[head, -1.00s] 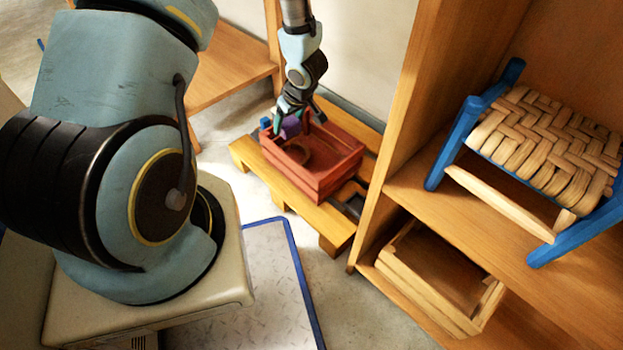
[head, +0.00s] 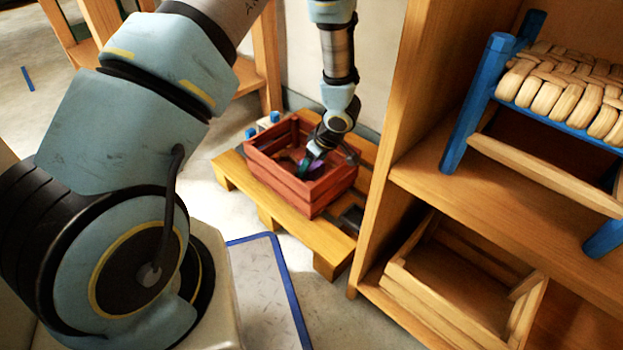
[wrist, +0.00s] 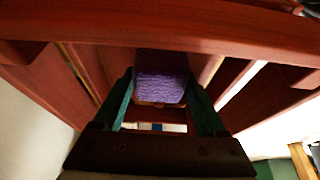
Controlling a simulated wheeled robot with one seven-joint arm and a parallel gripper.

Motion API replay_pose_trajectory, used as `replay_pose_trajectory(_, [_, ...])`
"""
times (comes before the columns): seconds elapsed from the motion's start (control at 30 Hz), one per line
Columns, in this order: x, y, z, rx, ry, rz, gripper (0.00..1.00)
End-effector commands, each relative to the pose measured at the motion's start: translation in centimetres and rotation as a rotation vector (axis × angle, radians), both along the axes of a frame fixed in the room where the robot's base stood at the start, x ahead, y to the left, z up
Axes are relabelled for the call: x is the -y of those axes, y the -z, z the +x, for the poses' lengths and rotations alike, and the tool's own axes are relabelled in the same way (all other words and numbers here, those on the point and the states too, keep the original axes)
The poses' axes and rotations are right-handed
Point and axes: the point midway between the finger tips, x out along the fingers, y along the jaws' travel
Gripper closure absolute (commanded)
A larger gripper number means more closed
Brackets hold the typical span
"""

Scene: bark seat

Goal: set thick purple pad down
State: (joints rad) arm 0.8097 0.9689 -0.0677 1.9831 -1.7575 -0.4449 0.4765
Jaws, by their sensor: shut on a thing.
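The thick purple pad (wrist: 160,88) is between the two green fingers of my gripper (wrist: 160,98) in the wrist view. My gripper is shut on it. In the head view, my gripper (head: 312,165) reaches down inside the red wooden crate (head: 318,203), and only a small purple patch shows by the fingers. The crate's slats surround the pad in the wrist view. Whether the pad touches the crate's floor cannot be told.
The crate stands on a yellow wooden pallet (head: 232,172). Blue-capped bottles (head: 274,117) stand behind it. A shelf unit (head: 400,140) rises close on the right, holding a blue stool with a woven seat (head: 570,85) and a pale wooden crate (head: 455,285).

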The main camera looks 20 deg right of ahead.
Motion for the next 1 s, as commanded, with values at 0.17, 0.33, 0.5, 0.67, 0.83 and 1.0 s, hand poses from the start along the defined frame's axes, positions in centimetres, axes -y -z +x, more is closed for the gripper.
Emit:
replay_pose_trajectory(0.17, [0.0,2.8,-0.1,-0.001,0.002,0.0,0.87])
replay_pose_trajectory(0.33, [0.0,3.2,0.0,0.0,0.0,-0.001,0.87])
replay_pose_trajectory(0.5, [0.0,3.2,0.0,0.0,0.0,0.0,0.87])
replay_pose_trajectory(0.67, [0.0,3.4,0.0,-0.001,0.002,0.0,0.21])
replay_pose_trajectory(0.83, [0.0,3.4,0.0,-0.001,0.001,0.0,0.02])
replay_pose_trajectory(1.0, [0.0,3.4,0.0,-0.001,0.001,0.0,0.0])
